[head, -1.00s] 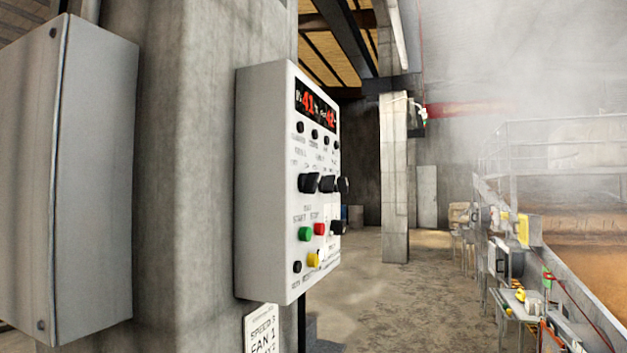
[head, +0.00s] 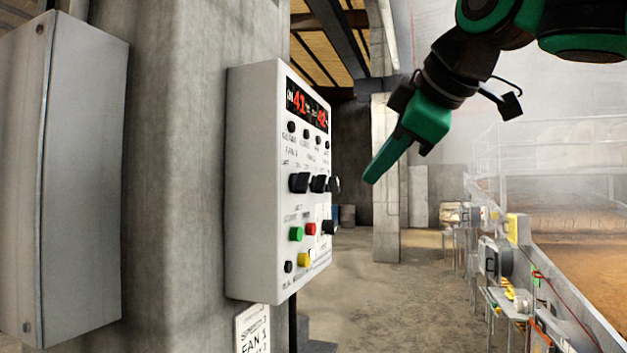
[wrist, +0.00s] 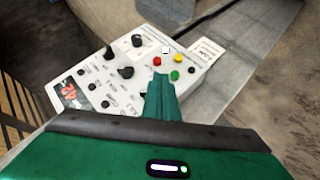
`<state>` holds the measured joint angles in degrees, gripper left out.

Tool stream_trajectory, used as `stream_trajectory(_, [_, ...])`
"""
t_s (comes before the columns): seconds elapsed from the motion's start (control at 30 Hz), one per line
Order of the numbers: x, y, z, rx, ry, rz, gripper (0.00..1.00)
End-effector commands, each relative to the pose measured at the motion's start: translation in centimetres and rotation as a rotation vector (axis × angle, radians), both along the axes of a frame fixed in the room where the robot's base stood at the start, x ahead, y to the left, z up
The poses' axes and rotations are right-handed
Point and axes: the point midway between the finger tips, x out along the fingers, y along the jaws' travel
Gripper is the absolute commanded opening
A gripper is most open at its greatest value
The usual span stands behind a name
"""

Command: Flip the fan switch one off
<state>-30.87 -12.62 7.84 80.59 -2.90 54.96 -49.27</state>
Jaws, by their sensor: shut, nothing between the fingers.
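The white control box (head: 255,180) hangs on the concrete pillar in the head view. Its face has a row of black knobs (head: 299,183) under a red digit display (head: 308,106). The small labels are too blurred to tell which knob is fan one. My gripper (head: 371,180) is shut and empty, in the air right of the box, pointing down and left. In the wrist view my gripper (wrist: 161,78) covers part of the panel (wrist: 92,80), and black knobs (wrist: 126,72) show left of the fingers. I see no clear contact.
Green (head: 296,234), red (head: 310,229) and yellow (head: 304,259) buttons sit below the knobs. A grey cabinet (head: 75,180) is at the left. A railed grain bed (head: 575,265) lies at the right. The floor between is open.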

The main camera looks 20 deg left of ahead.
Motion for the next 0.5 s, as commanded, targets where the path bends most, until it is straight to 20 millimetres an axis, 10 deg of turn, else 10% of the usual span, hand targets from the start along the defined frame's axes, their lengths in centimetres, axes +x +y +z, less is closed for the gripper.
stream_trajectory(0.2, [-4.3, 5.8, 5.7, 0.001, -0.144, 0.195, 0.0])
stream_trajectory(0.5, [-4.8, 6.2, 6.4, 0.001, -0.161, 0.213, 0.0])
